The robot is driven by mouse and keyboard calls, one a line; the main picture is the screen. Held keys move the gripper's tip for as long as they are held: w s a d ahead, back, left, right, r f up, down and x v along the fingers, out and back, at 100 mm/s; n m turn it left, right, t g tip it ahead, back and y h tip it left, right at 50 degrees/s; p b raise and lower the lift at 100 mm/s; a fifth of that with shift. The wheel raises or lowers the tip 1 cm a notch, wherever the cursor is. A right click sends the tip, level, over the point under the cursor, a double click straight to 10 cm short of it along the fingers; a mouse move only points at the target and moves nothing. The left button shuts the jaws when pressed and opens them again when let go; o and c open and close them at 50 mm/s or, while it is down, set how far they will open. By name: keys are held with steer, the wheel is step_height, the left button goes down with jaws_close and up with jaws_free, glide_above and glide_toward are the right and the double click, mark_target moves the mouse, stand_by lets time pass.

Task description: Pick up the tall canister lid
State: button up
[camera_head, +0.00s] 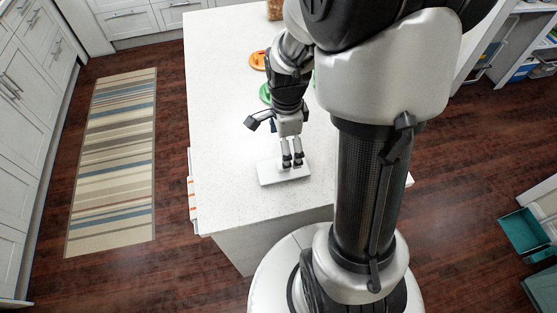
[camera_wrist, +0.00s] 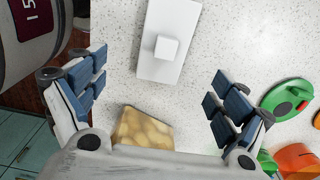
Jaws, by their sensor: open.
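A flat white rectangular lid with a small square knob lies on the speckled counter; I take it for the tall canister lid (camera_wrist: 152,62). In the head view the lid (camera_head: 270,176) is near the counter's front end. My gripper (camera_head: 292,163) points down over it there. In the wrist view my gripper (camera_wrist: 157,98) is open and empty, with blue-padded fingers wide apart. The lid shows between and beyond the fingers, with its knob toward the upper middle. The head view does not clearly show the height of the fingertips above it.
A tan patterned object (camera_wrist: 142,130) sits close under the gripper in the wrist view. A green lid with a red knob (camera_wrist: 287,101) and an orange piece (camera_wrist: 298,158) lie to the right. The counter (camera_head: 225,120) is clear at the left.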

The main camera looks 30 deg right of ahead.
mark_target(267, 173)
step_height(267, 173, down, 5)
steer(key=shift+b, duration=0.6)
steer(key=shift+w+f+b, duration=0.25)
steer(key=shift+f+b, duration=0.25)
steer(key=shift+f, duration=0.85)
steer(key=shift+w+f+b, duration=0.2)
steer(key=shift+f+b, duration=0.3)
steer(key=shift+f, duration=0.85)
steer(key=shift+r, duration=0.1)
steer(key=shift+c, duration=0.2)
steer(key=c, duration=0.8)
steer(key=shift+s, duration=0.2)
steer(key=c, duration=0.8)
steer(key=shift+o, duration=0.2)
